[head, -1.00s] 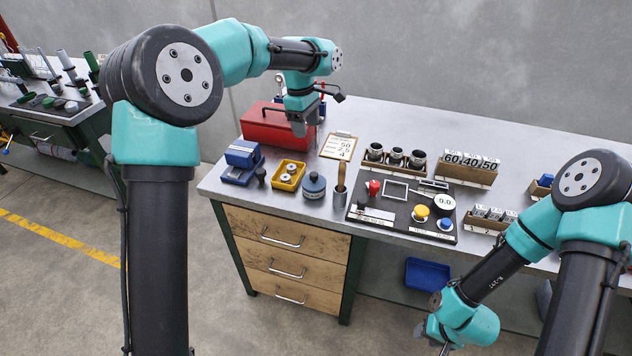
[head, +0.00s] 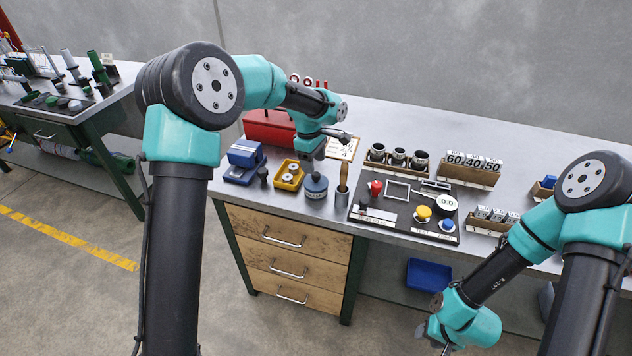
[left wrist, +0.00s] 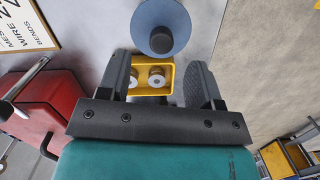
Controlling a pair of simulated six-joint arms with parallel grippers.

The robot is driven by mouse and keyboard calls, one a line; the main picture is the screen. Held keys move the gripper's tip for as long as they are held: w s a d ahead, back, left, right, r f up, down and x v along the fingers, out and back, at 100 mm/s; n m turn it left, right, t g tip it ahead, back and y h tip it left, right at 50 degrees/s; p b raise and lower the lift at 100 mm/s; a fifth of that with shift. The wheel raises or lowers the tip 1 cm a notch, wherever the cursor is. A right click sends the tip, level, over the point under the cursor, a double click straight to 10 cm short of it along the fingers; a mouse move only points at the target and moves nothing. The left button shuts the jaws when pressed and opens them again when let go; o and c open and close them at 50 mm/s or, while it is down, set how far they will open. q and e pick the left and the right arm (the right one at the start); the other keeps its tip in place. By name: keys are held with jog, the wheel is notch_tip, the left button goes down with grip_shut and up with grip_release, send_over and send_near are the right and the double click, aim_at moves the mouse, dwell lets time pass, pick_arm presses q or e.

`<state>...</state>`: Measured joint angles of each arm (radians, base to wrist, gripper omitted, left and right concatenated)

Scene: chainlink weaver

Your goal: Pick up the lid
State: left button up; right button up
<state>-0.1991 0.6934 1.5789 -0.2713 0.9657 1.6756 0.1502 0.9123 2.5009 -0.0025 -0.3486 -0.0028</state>
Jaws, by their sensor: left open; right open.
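The lid (head: 316,183) is a round blue disc with a black knob on top, seated on a short round pot on the bench. In the left wrist view the lid (left wrist: 176,12) shows from above at the top edge, with its knob toward me. My left gripper (head: 311,155) hangs above and slightly behind the lid, open and empty, not touching it. In the left wrist view its spread fingers (left wrist: 160,64) frame the yellow bin, with the lid beyond the fingertips. My right gripper (head: 432,335) is low in front of the bench, open and away from the lid.
A yellow bin (head: 277,181) with spools and blue bins (head: 240,174) stand left of the lid. A tool in a grey cup (head: 342,199) stands close on its right, beside a dark control panel (head: 398,228). A red toolbox (head: 262,128) is behind.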

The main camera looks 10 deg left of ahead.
aim_at(316, 175)
pick_arm(q)
jog(key=shift+f, duration=0.15)
jog(key=shift+s+d+f, duration=0.1)
jog(key=shift+d+f, duration=0.15)
jog(key=shift+f, duration=1.05)
jog(key=shift+s+d+f, duration=0.1)
jog(key=shift+d+f, duration=0.1)
jog(key=shift+f, duration=1.05)
jog(key=c, duration=1)
